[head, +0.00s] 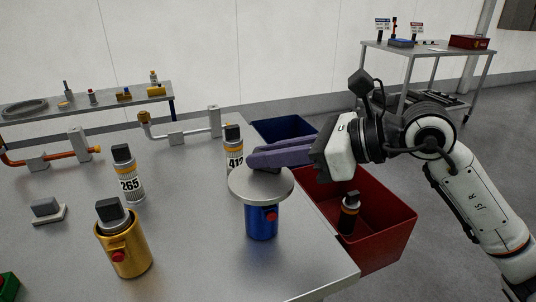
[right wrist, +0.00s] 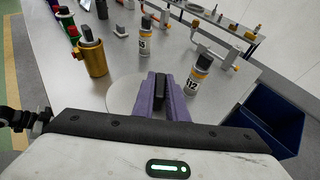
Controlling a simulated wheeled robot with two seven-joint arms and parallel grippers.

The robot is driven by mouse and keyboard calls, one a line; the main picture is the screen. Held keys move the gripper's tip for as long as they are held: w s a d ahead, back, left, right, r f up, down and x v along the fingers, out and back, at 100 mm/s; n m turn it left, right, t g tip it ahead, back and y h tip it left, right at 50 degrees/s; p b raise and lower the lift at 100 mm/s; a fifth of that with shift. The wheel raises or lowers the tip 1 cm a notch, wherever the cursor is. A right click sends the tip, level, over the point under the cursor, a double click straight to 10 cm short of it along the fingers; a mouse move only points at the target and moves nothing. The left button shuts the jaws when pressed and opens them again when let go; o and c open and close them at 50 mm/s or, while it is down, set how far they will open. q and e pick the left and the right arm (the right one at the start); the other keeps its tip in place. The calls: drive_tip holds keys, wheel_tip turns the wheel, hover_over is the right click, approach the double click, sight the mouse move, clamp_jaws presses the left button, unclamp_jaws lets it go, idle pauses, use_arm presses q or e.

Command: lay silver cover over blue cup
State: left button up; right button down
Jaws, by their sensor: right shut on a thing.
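The silver cover (head: 261,184) is a round, flat disc, lying roughly level directly above the blue cup (head: 262,222). It hides the cup's mouth, and I cannot tell whether a thin gap remains. In the right wrist view the handle (right wrist: 160,97) sits between the fingers and the cover (right wrist: 122,95) shows beneath. My left gripper is not in view.
A gold canister (head: 124,250) stands front left. Labelled bottles 265 (head: 128,178) and 412 (head: 233,150) stand behind. A red bin (head: 385,235), with a dark bottle (head: 348,215), and a blue bin (head: 285,130) sit beyond the table's right edge. The table's front middle is clear.

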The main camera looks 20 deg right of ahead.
drive_tip(key=shift+f+b, duration=0.35)
drive_tip(key=shift+b, duration=0.1)
idle(0.5)
drive_tip(key=c, duration=1.7)
unclamp_jaws()
drive_tip(key=shift+f, duration=0.1)
drive_tip(key=shift+b+v, duration=1)
drive_tip(key=shift+v, duration=4.2)
drive_tip(key=shift+a, duration=0.1)
